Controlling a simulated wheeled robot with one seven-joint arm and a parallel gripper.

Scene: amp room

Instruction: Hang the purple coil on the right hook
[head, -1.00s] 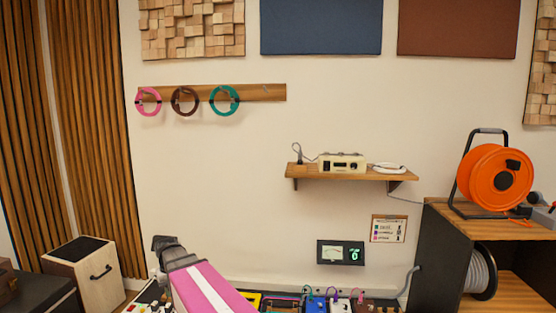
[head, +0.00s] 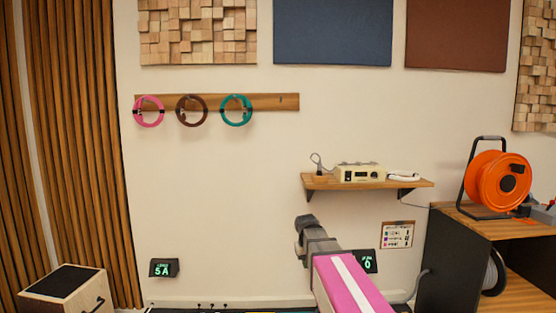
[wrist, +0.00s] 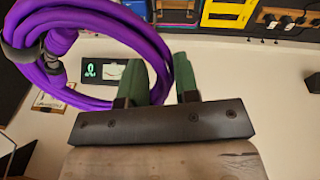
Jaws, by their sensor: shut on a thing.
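The purple coil (wrist: 92,22) shows in the wrist view, looped around toward the upper left with a dark tie on it. My gripper (wrist: 162,80) is shut on the coil's right side between its green fingers. In the head view the coil is hidden, and the end of my arm (head: 308,238) is low in the middle, below and right of the rail. The wooden hook rail (head: 262,102) is on the wall at upper left. Its right hook (head: 281,100) is small and bare.
A pink coil (head: 136,116), a brown coil (head: 179,117) and a teal coil (head: 224,116) hang on the rail's other hooks. A wooden shelf (head: 320,182) with a cream device juts out at right.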

